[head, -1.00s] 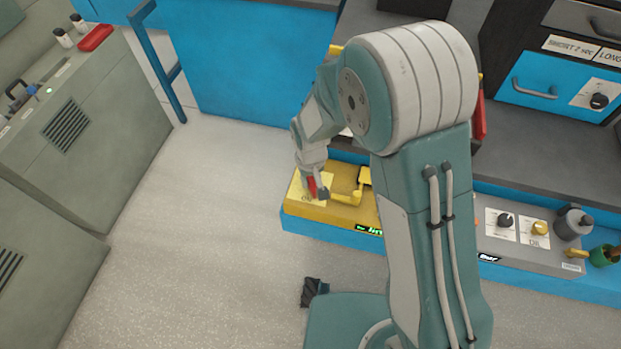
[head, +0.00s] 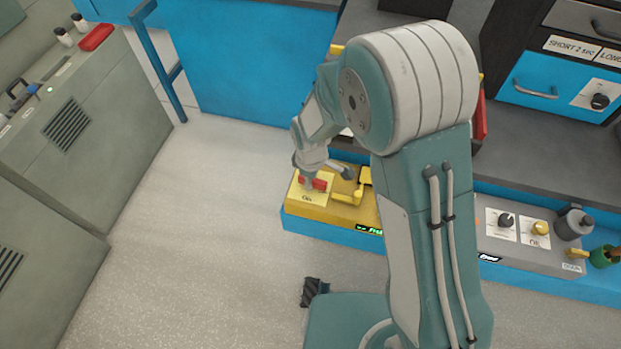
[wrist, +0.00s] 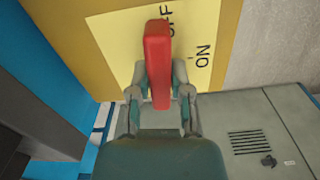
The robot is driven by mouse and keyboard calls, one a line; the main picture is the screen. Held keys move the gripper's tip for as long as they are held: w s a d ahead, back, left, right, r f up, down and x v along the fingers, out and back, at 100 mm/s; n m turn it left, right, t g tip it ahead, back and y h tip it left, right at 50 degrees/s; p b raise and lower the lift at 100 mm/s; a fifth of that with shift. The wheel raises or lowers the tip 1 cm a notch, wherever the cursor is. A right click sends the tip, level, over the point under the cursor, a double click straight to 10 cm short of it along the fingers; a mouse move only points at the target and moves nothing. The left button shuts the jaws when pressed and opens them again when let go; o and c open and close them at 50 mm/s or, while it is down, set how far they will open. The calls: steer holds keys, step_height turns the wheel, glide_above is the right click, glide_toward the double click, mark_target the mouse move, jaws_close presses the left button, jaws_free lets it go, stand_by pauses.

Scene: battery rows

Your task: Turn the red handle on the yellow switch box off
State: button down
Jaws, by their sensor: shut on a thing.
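The yellow switch box (head: 345,213) lies low at the centre of the head view, on a blue ledge. Its red handle (head: 313,184) shows just below my gripper (head: 325,174), lying roughly sideways across the pale label. In the wrist view the red handle (wrist: 157,55) stands between the two fingers of my gripper (wrist: 160,97), which are shut on it. The label (wrist: 115,35) reads OFF and ON; the handle's far end lies beside the word OFF and partly hides the label. My arm hides the right part of the box in the head view.
A yellow lever (head: 350,195) sits on the box just right of the handle. A grey panel with knobs (head: 515,232) lies farther right. Grey cabinets (head: 75,110) stand at left, with open floor (head: 190,220) between.

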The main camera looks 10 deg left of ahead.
steer(key=shift+s+d+f+n, duration=0.1)
steer(key=shift+f+n, duration=0.05)
steer(key=shift+n, duration=0.55)
steer(key=c, duration=0.6)
jaws_free()
steer(key=shift+o, duration=0.2)
steer(key=shift+r, duration=0.35)
step_height(320, 180, up, 11)
steer(key=shift+w+r, duration=0.15)
steer(key=shift+w, duration=0.05)
